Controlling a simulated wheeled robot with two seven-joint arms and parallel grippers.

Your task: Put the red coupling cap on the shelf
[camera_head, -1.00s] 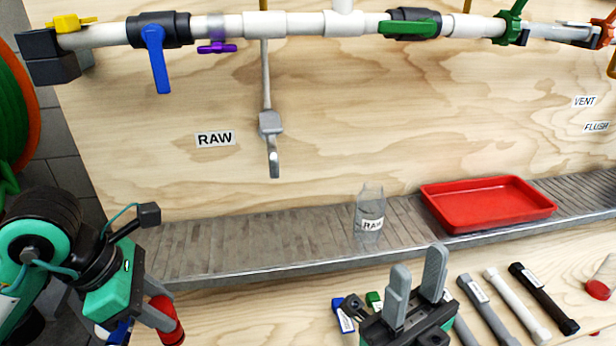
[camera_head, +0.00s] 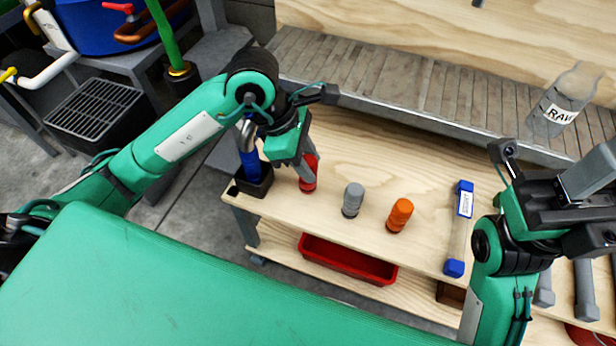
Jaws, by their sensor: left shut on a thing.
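The red coupling cap (camera_head: 309,178) is upright at the left part of the wooden bench top, beside a grey cap. My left gripper (camera_head: 304,158) is shut on its upper part from above. The fingers hide some of the cap, and I cannot tell whether its base touches the bench. A long grey slatted shelf (camera_head: 400,88) runs along the back, against the plywood wall. My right gripper (camera_head: 598,178) is at the right edge, empty, with its fingers pointing up and partly cut off by the frame.
A grey cap (camera_head: 352,200) and an orange cap (camera_head: 400,215) stand on the bench. A dark holder (camera_head: 254,182) with a blue part is left of my gripper. A RAW bottle (camera_head: 562,103) stands on the shelf. A blue-ended filter (camera_head: 459,230) lies near my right arm. A red tray (camera_head: 345,260) is below.

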